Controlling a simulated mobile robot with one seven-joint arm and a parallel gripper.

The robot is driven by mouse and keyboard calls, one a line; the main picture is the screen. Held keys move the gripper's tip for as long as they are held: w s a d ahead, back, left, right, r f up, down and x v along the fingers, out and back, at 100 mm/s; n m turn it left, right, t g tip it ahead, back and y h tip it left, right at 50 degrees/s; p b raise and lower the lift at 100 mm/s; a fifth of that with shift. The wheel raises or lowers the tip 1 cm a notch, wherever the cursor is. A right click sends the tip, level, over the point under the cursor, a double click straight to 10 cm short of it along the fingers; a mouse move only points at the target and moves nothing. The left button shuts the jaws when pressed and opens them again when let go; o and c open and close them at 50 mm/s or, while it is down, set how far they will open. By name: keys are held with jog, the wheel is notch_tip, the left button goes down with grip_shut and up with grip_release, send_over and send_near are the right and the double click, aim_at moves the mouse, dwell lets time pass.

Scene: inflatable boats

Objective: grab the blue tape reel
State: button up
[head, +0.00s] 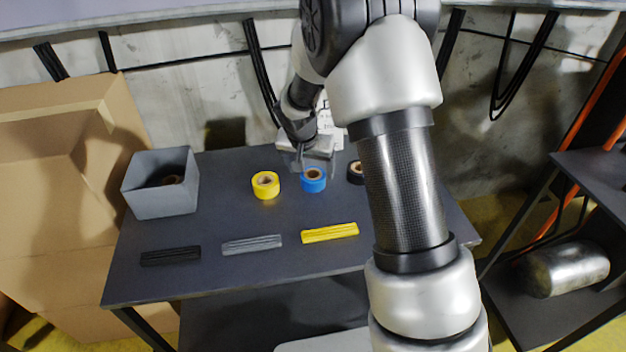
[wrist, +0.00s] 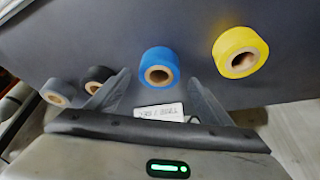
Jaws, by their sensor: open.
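The blue tape reel (head: 313,183) lies on the dark table (head: 215,272), between the yellow reel and a black reel. My gripper (head: 308,160) is just behind and above the blue reel in the head view. In the wrist view the blue reel (wrist: 158,60) sits in front of the gap between my two open, empty fingers (wrist: 155,95). I cannot tell the exact height between fingers and reel.
A yellow reel (head: 265,185) is to the left and a black reel (head: 355,172) to the right, partly behind my arm. A grey reel (wrist: 57,92) shows in the wrist view. A grey bin (head: 160,197) stands at left. Several bars (head: 252,244) lie in front.

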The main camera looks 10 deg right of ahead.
aim_at(313, 174)
jog(key=x, duration=0.4)
jog(key=shift+w+d+f, duration=0.1)
jog(key=shift+f, duration=0.05)
jog(key=c, duration=1.2)
